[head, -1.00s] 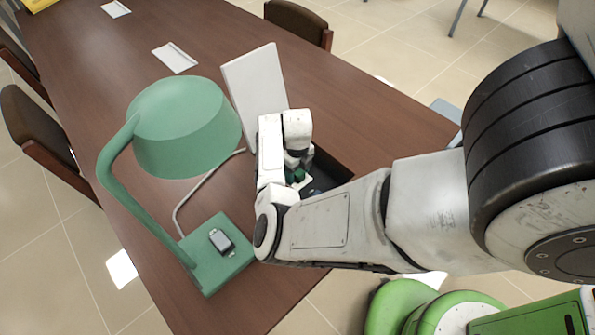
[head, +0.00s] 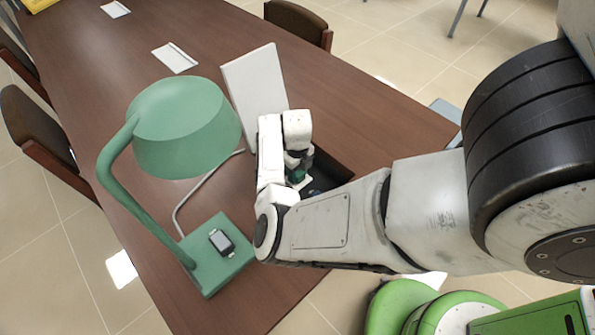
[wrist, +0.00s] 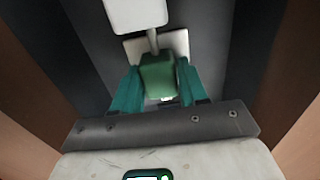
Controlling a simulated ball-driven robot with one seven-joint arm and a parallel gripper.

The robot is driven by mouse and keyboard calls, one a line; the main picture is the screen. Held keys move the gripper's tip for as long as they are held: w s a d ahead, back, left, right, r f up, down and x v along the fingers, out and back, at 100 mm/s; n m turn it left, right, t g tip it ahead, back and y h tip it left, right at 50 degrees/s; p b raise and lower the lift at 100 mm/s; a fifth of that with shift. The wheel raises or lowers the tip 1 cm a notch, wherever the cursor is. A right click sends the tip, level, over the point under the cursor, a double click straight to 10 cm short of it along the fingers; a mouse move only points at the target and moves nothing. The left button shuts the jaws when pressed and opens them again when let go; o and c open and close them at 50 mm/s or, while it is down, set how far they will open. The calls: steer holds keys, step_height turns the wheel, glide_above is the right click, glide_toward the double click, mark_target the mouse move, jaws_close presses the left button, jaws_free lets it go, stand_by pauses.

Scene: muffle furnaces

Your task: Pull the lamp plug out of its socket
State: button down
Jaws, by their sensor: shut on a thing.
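A green plug (wrist: 158,76) shows in the wrist view between the two teal fingers of my gripper (wrist: 157,84), which is shut on it. Pale plates (wrist: 178,45) lie just beyond the plug, with a thin grey piece running up from it; I cannot tell whether the plug is still seated in a socket. In the head view my gripper (head: 299,174) reaches down into a dark recess in the table, and my wrist hides the plug there. The green lamp (head: 185,130) stands left of it, with a pale cable (head: 185,198) running behind its stem and base.
A white lid (head: 255,85) stands upright at the recess (head: 335,175), close beside my gripper. Dark recess walls flank my gripper in the wrist view. The far part of the table (head: 110,65) is mostly clear.

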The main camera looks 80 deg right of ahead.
step_height(320, 180, up, 4)
steer(key=p, duration=0.3)
steer(key=shift+w+d, duration=0.1)
steer(key=c, duration=1)
jaws_free()
steer(key=o, duration=0.3)
step_height(320, 180, up, 11)
steer(key=shift+f, duration=0.1)
